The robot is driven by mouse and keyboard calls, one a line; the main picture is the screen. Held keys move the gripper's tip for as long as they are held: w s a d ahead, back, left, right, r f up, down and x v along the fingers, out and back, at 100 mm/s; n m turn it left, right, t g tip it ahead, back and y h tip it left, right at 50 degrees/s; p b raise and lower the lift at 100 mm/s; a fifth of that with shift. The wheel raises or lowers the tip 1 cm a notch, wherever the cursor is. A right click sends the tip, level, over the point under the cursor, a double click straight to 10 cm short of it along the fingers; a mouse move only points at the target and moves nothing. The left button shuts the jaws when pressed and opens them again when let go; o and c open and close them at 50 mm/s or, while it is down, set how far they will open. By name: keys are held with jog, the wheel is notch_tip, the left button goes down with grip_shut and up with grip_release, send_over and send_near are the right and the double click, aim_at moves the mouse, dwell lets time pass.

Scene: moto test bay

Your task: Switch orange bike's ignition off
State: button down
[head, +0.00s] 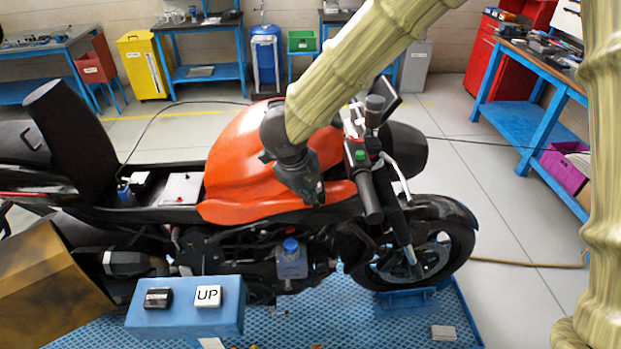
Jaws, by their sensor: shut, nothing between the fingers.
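The orange bike (248,150) stands side-on on a blue platform, its front wheel to the right. My gripper (314,194) is dark and points down in front of the rear of the handlebar area, overlapping the front of the orange tank. Its fingers look shut and empty; I cannot tell whether they touch the bike. The near handlebar grip (369,196) is just right of my gripper. A switch block (361,153) with a green button and a red part sits above that grip. I cannot make out the ignition itself; my gripper and arm cover part of that area.
A blue control box (186,322) with an "UP" button (208,296) stands in front of the bike. The blue platform (340,320) lies below. A blue workbench (530,95) stands at right, with a purple crate (566,170). Floor right of the front wheel is mostly free.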

notch_tip(320, 180, up, 5)
jog(key=p, duration=0.2)
jog(key=shift+s+a+p, duration=0.1)
jog(key=shift+s+p, duration=0.05)
jog(key=shift+p, duration=0.2)
jog(key=shift+s+f, duration=0.1)
jog(key=shift+f, duration=0.05)
